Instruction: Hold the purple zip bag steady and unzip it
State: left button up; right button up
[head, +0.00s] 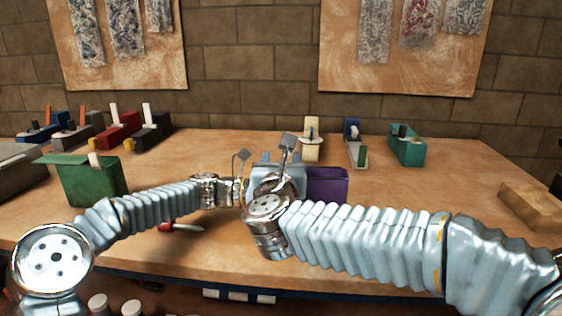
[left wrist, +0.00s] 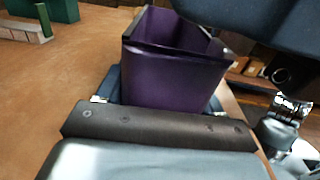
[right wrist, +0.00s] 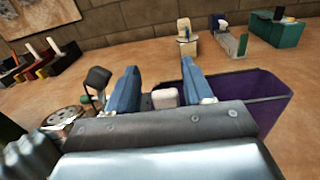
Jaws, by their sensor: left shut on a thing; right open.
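The purple zip bag (head: 328,186) stands on the bench, partly hidden behind my right gripper in the head view. In the left wrist view the bag (left wrist: 175,75) sits between the fingers of my left gripper (left wrist: 163,98), which is shut on it. Its top looks at least partly open, with a dark inside. My right gripper (head: 279,160) is open at the bag's left end. In the right wrist view a pale tab (right wrist: 165,98), seemingly the zip's slider, shows between the right fingers (right wrist: 160,80). The bag (right wrist: 262,92) extends to the right. I cannot tell whether the fingers touch the tab.
A green bag (head: 88,182) with a pale tab stands at the left. A red-handled tool (head: 182,227) lies near the front edge. Tape dispensers (head: 311,140) and a teal box (head: 407,148) stand at the back. A wooden block (head: 535,203) is at the right.

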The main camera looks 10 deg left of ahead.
jog(key=s, duration=1.2)
jog(key=shift+d, duration=0.35)
pick_arm(q)
jog(key=o, duration=1.2)
jog(key=shift+o, duration=0.2)
